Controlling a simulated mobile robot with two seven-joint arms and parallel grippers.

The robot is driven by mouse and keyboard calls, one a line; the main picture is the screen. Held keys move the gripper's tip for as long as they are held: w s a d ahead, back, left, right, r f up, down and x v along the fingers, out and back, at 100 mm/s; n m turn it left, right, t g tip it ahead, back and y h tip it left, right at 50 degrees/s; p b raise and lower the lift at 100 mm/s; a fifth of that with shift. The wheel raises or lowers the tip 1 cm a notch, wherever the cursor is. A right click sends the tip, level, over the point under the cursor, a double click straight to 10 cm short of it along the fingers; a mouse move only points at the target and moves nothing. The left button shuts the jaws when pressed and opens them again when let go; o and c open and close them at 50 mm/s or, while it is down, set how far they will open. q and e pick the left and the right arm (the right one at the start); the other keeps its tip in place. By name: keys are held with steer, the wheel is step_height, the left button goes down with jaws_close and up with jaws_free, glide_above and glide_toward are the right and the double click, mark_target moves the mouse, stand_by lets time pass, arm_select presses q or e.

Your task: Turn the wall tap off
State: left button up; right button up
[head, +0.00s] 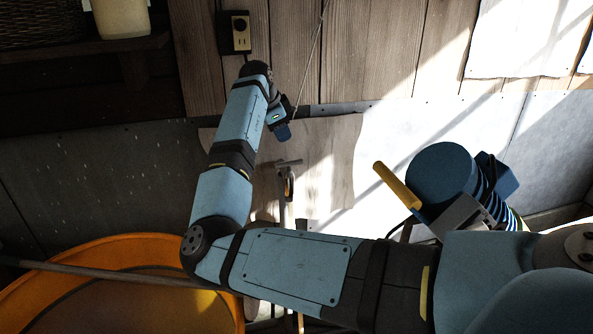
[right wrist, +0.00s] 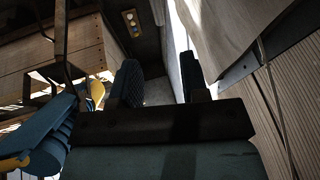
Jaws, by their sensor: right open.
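In the head view, a thin grey metal fitting that looks like the wall tap (head: 288,166) stands low on the wall, with a small crossbar at its top and a vertical pipe below. Its handle position is too small to tell. My right arm reaches up past its left side. My right gripper (head: 281,122) is above the fitting, near the wall, and apart from it. In the right wrist view the two dark fingers of the right gripper (right wrist: 163,88) stand apart with nothing between them. The tap cannot be made out there. My left gripper is not in view.
An orange tub (head: 120,246) sits at lower left. A blue machine with a yellow handle (head: 398,186) stands at right. A socket box (head: 234,33) and a hanging cord (head: 311,62) are on the plank wall. A shelf (head: 85,48) holds a basket and a pale jar.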

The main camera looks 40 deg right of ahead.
mark_target(296, 162)
steer(key=x, duration=1.3)
steer(key=shift+s+d+f+p, duration=0.1)
steer(key=shift+s+f+p, duration=0.05)
steer(key=shift+f+p, duration=0.25)
